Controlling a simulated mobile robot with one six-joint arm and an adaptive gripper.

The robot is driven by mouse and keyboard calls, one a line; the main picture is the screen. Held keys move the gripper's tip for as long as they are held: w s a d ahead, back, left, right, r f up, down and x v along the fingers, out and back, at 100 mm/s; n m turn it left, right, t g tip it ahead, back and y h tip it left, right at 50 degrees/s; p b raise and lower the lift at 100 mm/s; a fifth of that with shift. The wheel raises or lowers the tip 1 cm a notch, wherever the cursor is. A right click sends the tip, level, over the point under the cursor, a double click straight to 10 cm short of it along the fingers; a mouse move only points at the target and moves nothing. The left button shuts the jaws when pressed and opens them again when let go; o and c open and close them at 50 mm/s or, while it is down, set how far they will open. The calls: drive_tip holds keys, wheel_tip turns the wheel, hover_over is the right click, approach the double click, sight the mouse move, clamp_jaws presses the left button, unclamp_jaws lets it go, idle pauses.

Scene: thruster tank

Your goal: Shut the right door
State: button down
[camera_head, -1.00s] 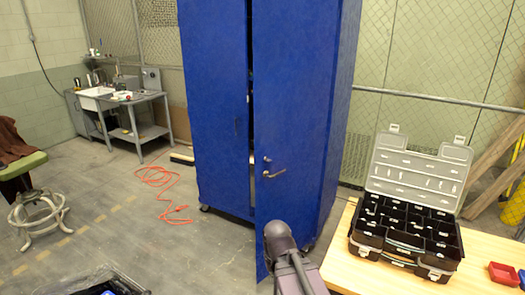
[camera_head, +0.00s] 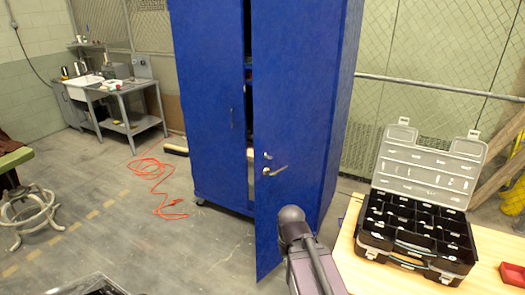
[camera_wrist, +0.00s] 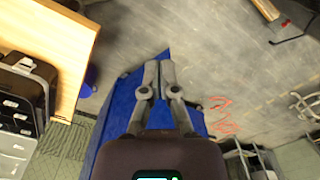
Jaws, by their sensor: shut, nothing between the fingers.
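The right door (camera_head: 300,110) of the tall blue cabinet stands slightly ajar. A dark vertical gap separates it from the left door (camera_head: 210,100), and its lower edge stands out in front of the cabinet base. A metal lever handle (camera_head: 273,171) sits near its left edge. In the wrist view my gripper (camera_wrist: 158,66) is shut and empty, with a blue panel (camera_wrist: 122,105) behind it; I cannot tell whether they touch. In the head view my arm rises in front of the door's lower right part, and the fingers are hidden.
A wooden workbench (camera_head: 362,258) with an open black organizer case (camera_head: 415,248) and a red bin (camera_head: 512,276) stands close on the right. An orange hose (camera_head: 152,185) lies on the floor at left. A stool (camera_head: 25,205) is at the left edge. Floor left of the cabinet is mostly clear.

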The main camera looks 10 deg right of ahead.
sight(259, 148)
drive_tip(key=shift+w, duration=0.1)
drive_tip(key=w+a+r+m+t+y+b, duration=0.1)
drive_tip(key=w+a+r+m+t+y, duration=0.2)
drive_tip(key=w, duration=0.6)
drive_tip(key=w+r+t+y+b, duration=0.1)
drive_tip(key=w+t+y, duration=0.3)
drive_tip(key=w, duration=0.5)
drive_tip(key=w+d+r+m+t+y+b, duration=0.1)
drive_tip(key=w+d+r+m+t+y, duration=0.2)
drive_tip(key=w+d+r+m+t, duration=0.4)
drive_tip(key=w+d+r+m, duration=0.1)
drive_tip(key=w+d+r, duration=0.2)
drive_tip(key=w, duration=0.5)
drive_tip(key=shift+d+r+t+b, duration=0.2)
drive_tip(key=shift+r+t+b, duration=0.15)
drive_tip(key=shift+r+t, duration=0.1)
drive_tip(key=shift+y, duration=0.3)
drive_tip(key=x, duration=1.4)
drive_tip(key=shift+f, duration=0.15)
